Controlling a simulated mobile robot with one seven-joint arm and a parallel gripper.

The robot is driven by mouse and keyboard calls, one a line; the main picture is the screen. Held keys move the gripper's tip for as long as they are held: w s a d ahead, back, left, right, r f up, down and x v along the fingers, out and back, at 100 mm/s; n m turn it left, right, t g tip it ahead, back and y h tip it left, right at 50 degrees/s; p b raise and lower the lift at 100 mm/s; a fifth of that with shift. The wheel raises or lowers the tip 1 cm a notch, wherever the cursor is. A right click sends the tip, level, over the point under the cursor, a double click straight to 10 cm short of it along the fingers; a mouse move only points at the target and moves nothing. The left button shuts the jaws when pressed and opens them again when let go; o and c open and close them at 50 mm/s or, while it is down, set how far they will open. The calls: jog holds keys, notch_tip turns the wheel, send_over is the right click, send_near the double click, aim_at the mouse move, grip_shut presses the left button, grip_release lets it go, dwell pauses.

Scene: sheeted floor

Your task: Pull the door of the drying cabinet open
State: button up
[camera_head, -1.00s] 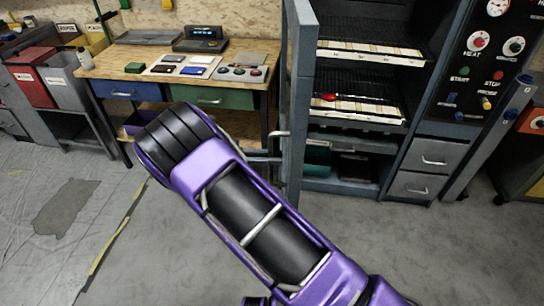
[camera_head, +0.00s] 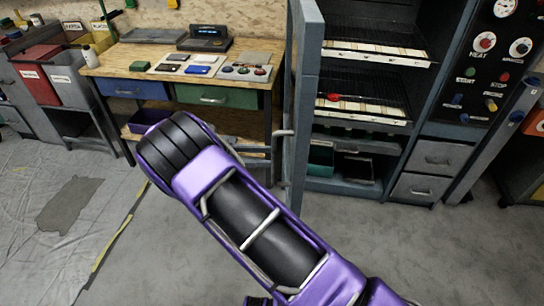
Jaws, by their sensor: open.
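The drying cabinet (camera_head: 437,95) stands at the right with its racks and shelves exposed. Its grey-blue door (camera_head: 306,100) stands swung wide open toward me, seen nearly edge-on. The door's bar handle (camera_head: 284,133) is on its left face. My purple and black arm reaches up from the bottom right. My gripper (camera_head: 252,150) shows only partly past the arm's end, open and a little left of the handle, with a small gap. Most of it is hidden behind my arm.
A wooden workbench (camera_head: 133,60) with drawers and small devices stands behind at left. Red and grey bins (camera_head: 38,84) are further left. Bare floor (camera_head: 400,255) lies in front of the cabinet. A control panel (camera_head: 493,75) is at right.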

jog(key=shift+s+a, duration=0.1)
jog(key=shift+a, duration=1.9)
